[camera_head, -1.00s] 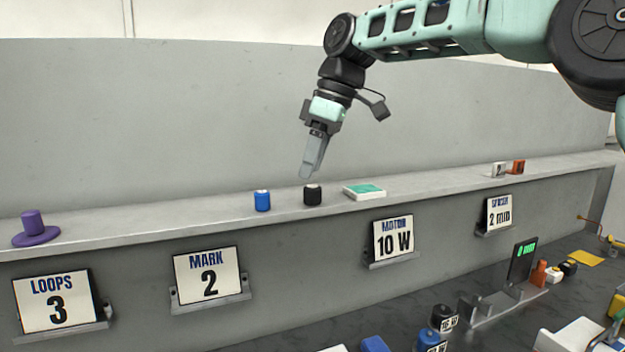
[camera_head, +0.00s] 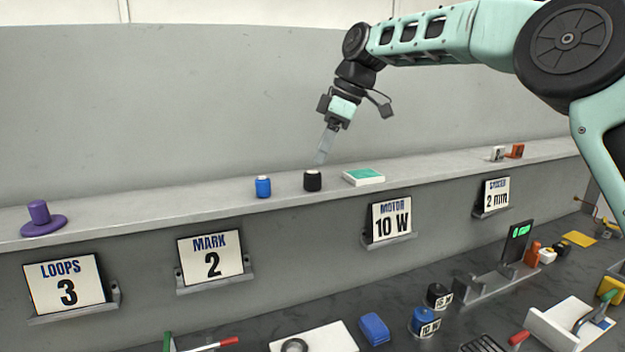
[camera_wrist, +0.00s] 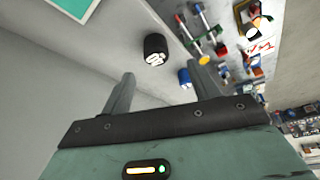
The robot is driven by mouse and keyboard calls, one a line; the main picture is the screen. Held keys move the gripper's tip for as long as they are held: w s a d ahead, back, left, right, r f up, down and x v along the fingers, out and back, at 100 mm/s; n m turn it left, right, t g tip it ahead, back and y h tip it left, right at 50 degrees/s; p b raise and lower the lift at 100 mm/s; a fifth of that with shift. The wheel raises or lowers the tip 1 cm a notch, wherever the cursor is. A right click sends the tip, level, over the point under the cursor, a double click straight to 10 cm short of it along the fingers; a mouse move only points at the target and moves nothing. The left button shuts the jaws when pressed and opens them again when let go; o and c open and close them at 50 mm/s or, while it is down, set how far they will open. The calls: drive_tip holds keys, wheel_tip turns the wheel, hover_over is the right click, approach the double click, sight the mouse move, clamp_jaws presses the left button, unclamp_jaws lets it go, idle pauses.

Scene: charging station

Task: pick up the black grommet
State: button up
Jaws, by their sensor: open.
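The blue cylinder (camera_head: 263,187) stands close on the left, and the green-topped box (camera_head: 364,177) close on the right. A purple flanged piece (camera_head: 41,217) is at the shelf's left. The back wall (camera_head: 180,110) rises behind the shelf. A dark ring (camera_head: 294,345) lies on a white plate below.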

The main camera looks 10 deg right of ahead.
sight(314, 172)
drive_tip(key=shift+w+p+x, duration=0.15)
drive_tip(key=shift+p+x, duration=0.55)
drive_tip(key=shift+x, duration=1.05)
drive_tip(key=shift+w+p+x, duration=0.1)
drive_tip(key=shift+p+x, duration=0.6)
drive_tip(key=shift+x, duration=1.1)
drive_tip(key=shift+d, duration=0.2)
drive_tip(key=c, duration=1.1)
